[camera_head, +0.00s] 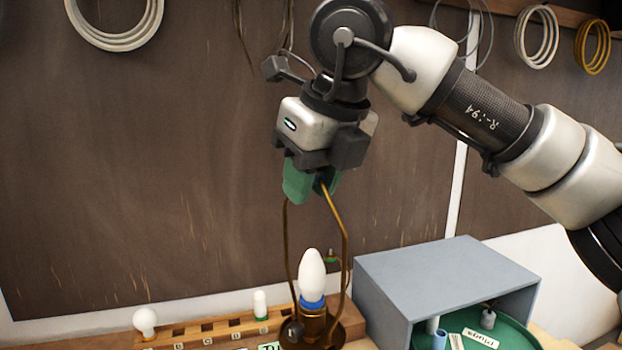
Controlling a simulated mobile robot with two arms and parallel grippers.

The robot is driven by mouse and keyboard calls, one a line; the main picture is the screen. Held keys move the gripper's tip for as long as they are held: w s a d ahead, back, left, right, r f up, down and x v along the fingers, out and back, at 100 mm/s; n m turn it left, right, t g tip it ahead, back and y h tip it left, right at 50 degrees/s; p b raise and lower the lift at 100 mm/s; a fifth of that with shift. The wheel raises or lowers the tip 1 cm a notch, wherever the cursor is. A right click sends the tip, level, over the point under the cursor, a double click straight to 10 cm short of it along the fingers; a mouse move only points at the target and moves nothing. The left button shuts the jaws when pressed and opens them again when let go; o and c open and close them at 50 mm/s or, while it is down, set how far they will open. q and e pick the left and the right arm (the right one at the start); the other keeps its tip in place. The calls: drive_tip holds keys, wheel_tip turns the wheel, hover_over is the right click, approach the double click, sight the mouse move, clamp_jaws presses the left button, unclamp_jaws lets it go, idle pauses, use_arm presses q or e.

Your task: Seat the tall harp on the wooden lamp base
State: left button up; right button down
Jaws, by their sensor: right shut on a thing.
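My right gripper (312,188), with green fingers, comes in from the upper right and is shut on the top of the tall harp (346,238). The harp is a thin bronze wire loop, hanging roughly upright. Its two legs run down on either side of a white candle-shaped bulb (312,272) with a blue collar. My left gripper is not in view.
A grey open-fronted box (440,268) stands close to the right of the lamp, with a green tray (512,336) at its opening. A slotted wooden rack (205,328) with a round bulb (145,321) lies left. Wire coils (541,38) hang on the wall.

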drive_tip(key=c, duration=0.8)
unclamp_jaws()
